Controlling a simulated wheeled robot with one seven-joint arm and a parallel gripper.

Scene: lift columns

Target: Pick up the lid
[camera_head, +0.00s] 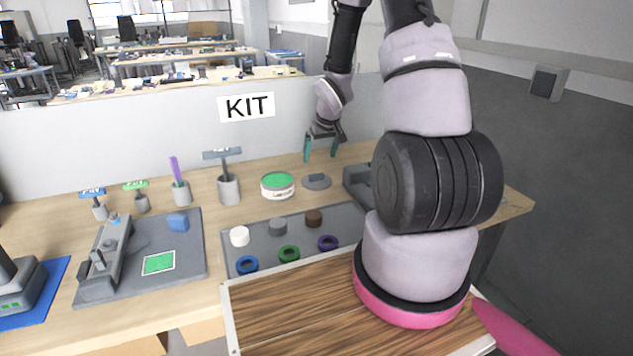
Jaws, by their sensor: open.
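A flat grey disc with a small raised part on top, which looks like the lid (316,182), lies on the wooden table near the back. My gripper (321,155) points down above the lid, with its two teal fingers apart and nothing between them. A gap shows between the fingertips and the lid. A round white container (278,190) with a green top surface stands just left of the lid.
A grey holder with a T-handled tool (228,187) stands left of the container. A grey tray (250,225) with several pucks and rings lies in front. A dark grey block (357,183) is close on the lid's right. A grey panel with a KIT sign (247,107) rises behind.

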